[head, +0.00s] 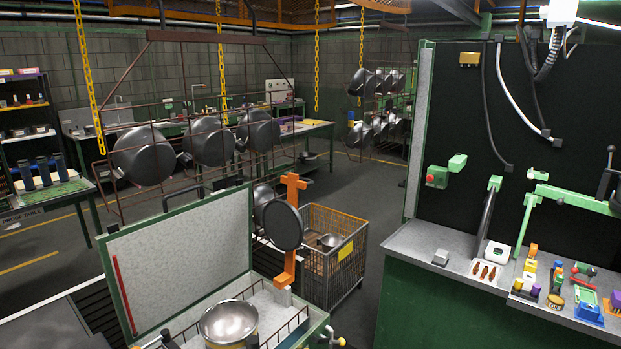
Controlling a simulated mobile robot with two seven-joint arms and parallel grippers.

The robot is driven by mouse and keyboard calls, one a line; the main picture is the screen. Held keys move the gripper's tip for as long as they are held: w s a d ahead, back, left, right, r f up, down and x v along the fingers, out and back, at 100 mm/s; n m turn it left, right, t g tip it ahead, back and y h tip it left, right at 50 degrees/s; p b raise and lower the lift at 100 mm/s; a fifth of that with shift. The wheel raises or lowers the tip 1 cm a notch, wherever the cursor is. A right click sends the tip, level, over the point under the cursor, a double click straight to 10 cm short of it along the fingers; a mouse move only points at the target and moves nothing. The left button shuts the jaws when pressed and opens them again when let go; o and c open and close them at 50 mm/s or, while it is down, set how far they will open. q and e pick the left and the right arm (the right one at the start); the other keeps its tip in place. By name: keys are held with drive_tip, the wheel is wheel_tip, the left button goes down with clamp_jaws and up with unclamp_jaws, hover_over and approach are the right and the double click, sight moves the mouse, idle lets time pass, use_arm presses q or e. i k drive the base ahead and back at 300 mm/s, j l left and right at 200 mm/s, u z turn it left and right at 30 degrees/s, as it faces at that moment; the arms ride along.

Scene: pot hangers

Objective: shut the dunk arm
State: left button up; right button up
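A green-edged tank (314,318) with a pale speckled back panel (185,255) stands at the bottom centre. An orange upright piece (291,250) with a cross-shaped top rises at its right rear; it looks like the dunk arm, but I cannot tell for sure. A dark round pan (283,226) is beside the upright, tilted on edge; whether it is fixed to it is unclear. A shiny metal bowl (228,322) sits at the tank's front, near a wire basket (290,328). Neither of my grippers shows.
A wire cage cart (345,262) with a yellow label stands behind the tank. Pots (143,157) hang on a chained rack (120,105) at the left. A green-framed bench (440,235) with tools and small coloured parts fills the right. Open floor (385,195) lies between cart and bench.

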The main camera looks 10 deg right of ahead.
sight(282, 225)
drive_tip(key=i+l, duration=0.15)
drive_tip(key=l, duration=0.35)
drive_tip(key=i+l+u, duration=0.1)
drive_tip(key=l, duration=0.45)
drive_tip(key=i+l, duration=0.2)
drive_tip(key=l, duration=0.3)
drive_tip(key=i+l+u, duration=0.1)
drive_tip(key=l, duration=0.45)
drive_tip(key=i+l, duration=0.15)
drive_tip(key=l, duration=0.35)
drive_tip(key=i+l+u, duration=0.1)
drive_tip(key=l, duration=0.45)
